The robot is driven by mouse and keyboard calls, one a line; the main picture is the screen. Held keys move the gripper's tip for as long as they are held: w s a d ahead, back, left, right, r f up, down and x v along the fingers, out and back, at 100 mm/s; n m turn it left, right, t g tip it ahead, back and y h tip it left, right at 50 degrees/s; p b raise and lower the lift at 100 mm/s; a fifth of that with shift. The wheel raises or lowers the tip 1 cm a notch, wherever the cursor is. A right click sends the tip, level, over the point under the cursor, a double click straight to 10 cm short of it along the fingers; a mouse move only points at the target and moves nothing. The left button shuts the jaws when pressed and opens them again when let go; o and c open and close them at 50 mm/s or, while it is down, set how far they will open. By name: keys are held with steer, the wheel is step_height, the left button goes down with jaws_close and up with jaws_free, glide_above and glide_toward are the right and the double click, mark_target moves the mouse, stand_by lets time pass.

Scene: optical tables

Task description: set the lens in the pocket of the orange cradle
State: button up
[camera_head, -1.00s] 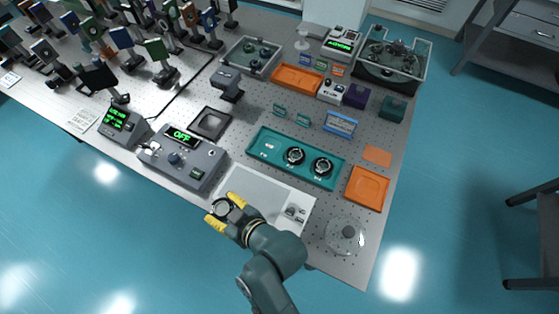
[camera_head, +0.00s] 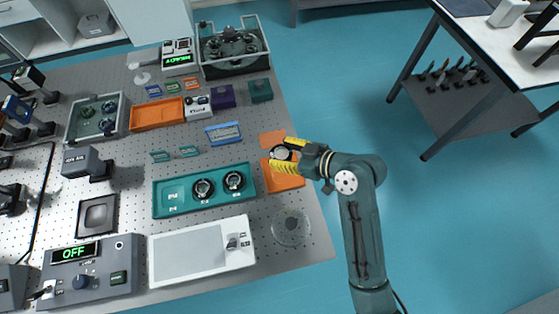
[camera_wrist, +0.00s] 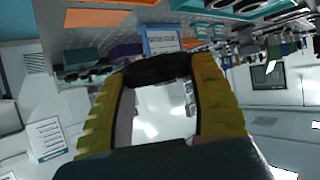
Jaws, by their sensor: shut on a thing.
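My gripper (camera_head: 284,154) is shut on a round lens with a dark rim (camera_head: 281,153), held between its yellow fingers. In the wrist view the lens (camera_wrist: 160,112) shows clear glass inside a black rim, standing edge-up between the fingers. The orange cradle (camera_head: 290,183) is a square tray at the right edge of the table. My gripper and the lens appear over its far part and hide some of it. The height of the lens above it cannot be told.
A teal tray (camera_head: 180,211) with two dark-rimmed round parts lies left of the cradle. A flat orange pad (camera_head: 271,138) lies just behind it, and a clear round dish (camera_head: 291,228) in front. A longer orange tray (camera_head: 157,114) is farther back. Open floor is at the right.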

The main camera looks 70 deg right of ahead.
steer(key=f, duration=0.3)
steer(key=f+b, duration=0.1)
steer(key=f, duration=0.4)
steer(key=shift+s+a+f+b, duration=0.2)
steer(key=shift+a+f+b, duration=0.15)
steer(key=o, duration=1.2)
steer(key=shift+c, duration=0.2)
steer(key=shift+r, duration=0.1)
steer(key=p+v, duration=0.2)
steer(key=v, duration=1)
steer(key=shift+d, duration=0.1)
